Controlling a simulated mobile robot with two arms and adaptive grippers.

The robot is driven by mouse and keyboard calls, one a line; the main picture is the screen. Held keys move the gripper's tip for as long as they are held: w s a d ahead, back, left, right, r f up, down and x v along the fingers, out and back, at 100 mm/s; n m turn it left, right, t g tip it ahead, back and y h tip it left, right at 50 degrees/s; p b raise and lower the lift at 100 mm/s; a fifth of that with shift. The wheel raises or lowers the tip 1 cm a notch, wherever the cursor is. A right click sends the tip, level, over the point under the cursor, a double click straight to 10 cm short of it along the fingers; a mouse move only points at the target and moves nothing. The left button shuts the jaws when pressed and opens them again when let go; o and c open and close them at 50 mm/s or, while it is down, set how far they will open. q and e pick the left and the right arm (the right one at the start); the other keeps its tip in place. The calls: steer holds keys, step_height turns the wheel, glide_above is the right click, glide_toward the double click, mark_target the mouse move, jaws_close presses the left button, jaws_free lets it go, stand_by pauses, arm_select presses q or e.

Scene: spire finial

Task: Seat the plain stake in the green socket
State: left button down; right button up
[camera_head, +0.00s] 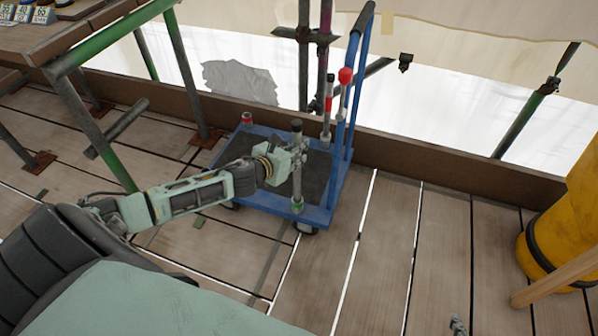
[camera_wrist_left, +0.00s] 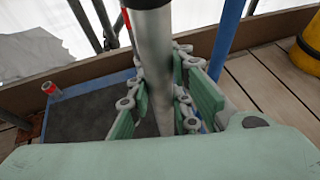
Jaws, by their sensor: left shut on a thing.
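The plain stake (camera_head: 297,181) is a grey, upright rod with a dark top and no coloured band showing. My left gripper (camera_head: 291,163) is shut around its middle. In the left wrist view the stake (camera_wrist_left: 153,45) stands between the fingers (camera_wrist_left: 160,105). The green socket (camera_head: 297,207) is at the near right corner of the blue cart. The stake's foot lines up with the socket in the head view; whether it is inside cannot be told. A small grey-green piece at the bottom edge may be my right gripper (camera_head: 458,325).
The blue cart (camera_head: 318,215) has a dark deck and a tall handle on the right. A red-ringed socket (camera_head: 247,118) is at its far left corner. A yellow bin (camera_head: 560,225) is at right.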

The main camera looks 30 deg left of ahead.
mark_target(294, 159)
arm_select(q)
step_height(294, 159, down, 3)
steer(key=shift+r+b, duration=0.1)
steer(key=shift+b, duration=0.45)
steer(key=shift+f, duration=0.2)
step_height(294, 159, down, 3)
steer(key=shift+f+b, duration=0.1)
steer(key=shift+b, duration=0.75)
arm_select(e)
steer(key=w+a+r+t+y, duration=0.2)
steer(key=w+a+r+t, duration=0.2)
steer(key=w+r+t, duration=0.4)
step_height(294, 159, up, 5)
steer(key=shift+w+f+t+y, duration=0.1)
steer(key=shift+w+t+y, duration=0.2)
steer(key=shift+w, duration=0.55)
steer(key=shift+a, duration=0.1)
arm_select(q)
steer(key=shift+f, duration=0.1)
steer(key=c, duration=1.6)
jaws_free()
arm_select(e)
steer(key=shift+r, duration=0.3)
